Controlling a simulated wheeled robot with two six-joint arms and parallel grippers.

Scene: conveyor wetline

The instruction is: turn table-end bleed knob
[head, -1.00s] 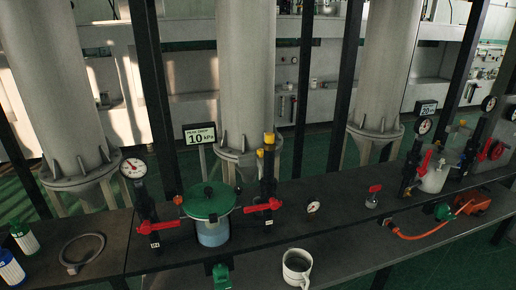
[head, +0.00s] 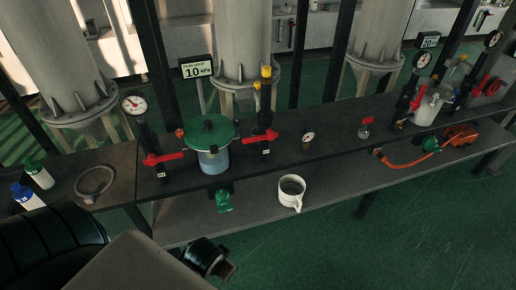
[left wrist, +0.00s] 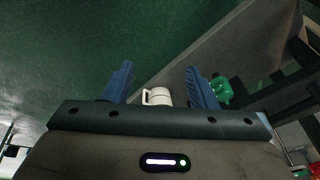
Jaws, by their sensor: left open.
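I cannot tell for certain which fitting is the bleed knob. A green valve-like fitting (head: 223,200) sits at the front edge of the bench, below the green-lidded jar (head: 209,135); it also shows in the left wrist view (left wrist: 222,90). A small red-topped fitting (head: 367,122) stands further right on the bench, and a red round handwheel (head: 492,87) is at the far right. My left gripper (left wrist: 158,72) is open and empty, its blue fingers pointing toward the bench, apart from everything. My left arm fills the lower left of the head view. My right gripper is not in view.
A white mug (head: 290,192) stands on the lower ledge (head: 330,187), seen between my fingers in the left wrist view. Red-handled valves (head: 163,158) flank the jar. An orange hose (head: 405,164) runs at the right. Green floor in front is clear.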

